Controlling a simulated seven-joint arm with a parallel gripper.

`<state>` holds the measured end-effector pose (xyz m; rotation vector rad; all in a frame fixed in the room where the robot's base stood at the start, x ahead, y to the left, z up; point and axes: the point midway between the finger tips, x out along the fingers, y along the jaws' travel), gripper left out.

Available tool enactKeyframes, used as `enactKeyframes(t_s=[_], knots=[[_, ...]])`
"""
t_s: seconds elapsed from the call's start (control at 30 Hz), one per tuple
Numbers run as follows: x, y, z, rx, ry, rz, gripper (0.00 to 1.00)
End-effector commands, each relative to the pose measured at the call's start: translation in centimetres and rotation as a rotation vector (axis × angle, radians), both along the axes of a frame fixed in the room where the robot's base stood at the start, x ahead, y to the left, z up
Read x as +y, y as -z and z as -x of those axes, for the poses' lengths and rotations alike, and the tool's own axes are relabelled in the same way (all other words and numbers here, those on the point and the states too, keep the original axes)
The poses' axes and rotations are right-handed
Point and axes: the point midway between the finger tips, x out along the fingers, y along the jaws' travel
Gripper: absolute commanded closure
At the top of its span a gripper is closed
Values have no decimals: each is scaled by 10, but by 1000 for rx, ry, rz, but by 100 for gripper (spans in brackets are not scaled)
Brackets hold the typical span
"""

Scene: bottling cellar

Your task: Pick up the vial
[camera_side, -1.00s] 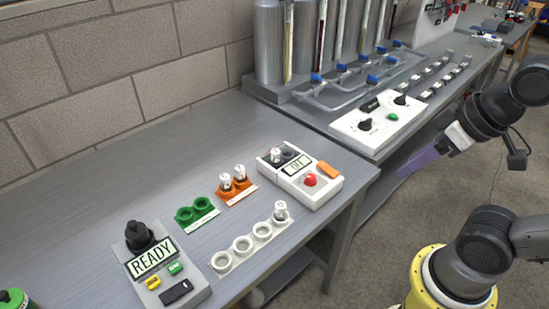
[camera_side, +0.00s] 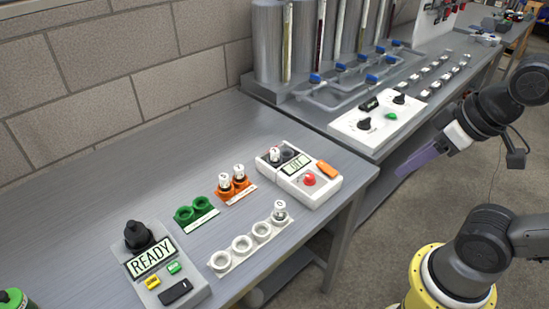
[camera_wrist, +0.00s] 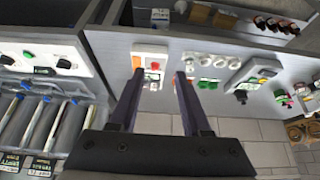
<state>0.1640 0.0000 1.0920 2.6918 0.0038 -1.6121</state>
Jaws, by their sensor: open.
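Several small vials with white caps are on the bench. One vial (camera_side: 279,211) stands in the end cup of the white rack (camera_side: 219,262). Two more, a left vial (camera_side: 224,182) and a right vial (camera_side: 239,173), stand in the orange rack (camera_side: 248,190). Another vial (camera_side: 275,155) stands in a white device (camera_side: 325,192) with a red button. I cannot tell which vial the task means. My gripper (camera_side: 402,172) is open and empty, off the bench's right edge and apart from all vials. In the wrist view its two fingers (camera_wrist: 159,78) are spread, with the bench beyond them.
A green rack (camera_side: 197,212) has empty cups. A grey device (camera_side: 165,279) reading READY, with a black knob, stands at the bench's front. A white control box (camera_side: 378,124) and metal tanks (camera_side: 305,45) stand on the bench behind. The left bench surface is mostly clear.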

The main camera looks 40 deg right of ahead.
Motion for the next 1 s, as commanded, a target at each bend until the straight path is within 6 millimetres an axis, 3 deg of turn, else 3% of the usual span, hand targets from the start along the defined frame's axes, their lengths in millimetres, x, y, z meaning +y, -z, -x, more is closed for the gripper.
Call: enactKeyframes(t_s=[0.17, 0.27, 0.47, 0.6, 0.73, 0.87, 1.0], knots=[[0, 0, 3, 16, -97, 51, 52], [0, -23, -5, -9, -212, 115, 52], [0, -72, -48, 11, -452, 239, 52], [-1, -98, -93, 53, -616, 310, 52], [-1, -110, -144, 101, -765, 359, 52], [-2, -109, -196, 154, -897, 389, 52], [-3, -92, -251, 211, -1016, 401, 52]])
